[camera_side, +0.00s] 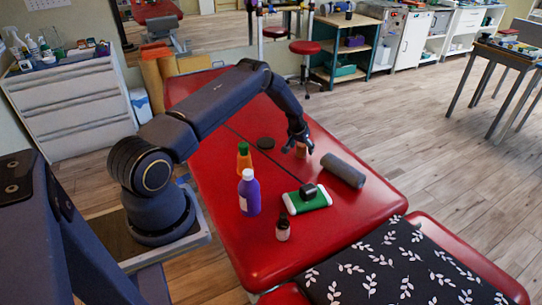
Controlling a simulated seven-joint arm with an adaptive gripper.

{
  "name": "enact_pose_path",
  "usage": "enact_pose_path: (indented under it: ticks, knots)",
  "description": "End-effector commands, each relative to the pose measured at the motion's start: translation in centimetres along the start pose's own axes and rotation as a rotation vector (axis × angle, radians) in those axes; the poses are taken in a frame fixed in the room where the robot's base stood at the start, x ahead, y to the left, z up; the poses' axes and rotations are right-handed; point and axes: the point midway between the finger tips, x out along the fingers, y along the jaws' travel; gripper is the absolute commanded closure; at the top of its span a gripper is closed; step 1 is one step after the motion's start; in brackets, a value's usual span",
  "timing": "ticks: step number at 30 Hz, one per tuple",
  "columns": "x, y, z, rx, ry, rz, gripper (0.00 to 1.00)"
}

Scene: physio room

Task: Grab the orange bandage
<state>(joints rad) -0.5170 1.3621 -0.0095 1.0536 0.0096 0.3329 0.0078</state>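A small orange-tan roll (301,151), which looks like the orange bandage, stands on the red treatment table (228,240). My gripper (298,148) points down at it from above. Its fingers look spread, one to the left of the roll and one near its right side. The fingers partly cover the roll. I cannot tell whether they touch it.
A grey roller (343,170) lies just right of the bandage, and a dark disc (265,143) lies left. Nearer are an orange bottle (243,161), a purple bottle (249,195), a brown bottle (283,230), a green-white pack (319,201) with a dark item on it, and a patterned pillow (400,265).

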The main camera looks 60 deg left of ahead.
Motion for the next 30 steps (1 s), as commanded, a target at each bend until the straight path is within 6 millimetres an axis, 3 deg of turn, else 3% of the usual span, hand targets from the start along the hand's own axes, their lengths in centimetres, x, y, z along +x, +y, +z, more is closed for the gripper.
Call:
enact_pose_path:
  ticks: [2, 18, 30]
  knots:
    - [-0.01, 0.00, 0.00, 0.000, 0.000, 0.000, 0.32]
    - [-0.03, -0.01, 0.01, 0.000, 0.000, 0.000, 0.88]
    - [-0.97, -0.01, -0.50, 0.000, 0.002, 0.000, 0.88]
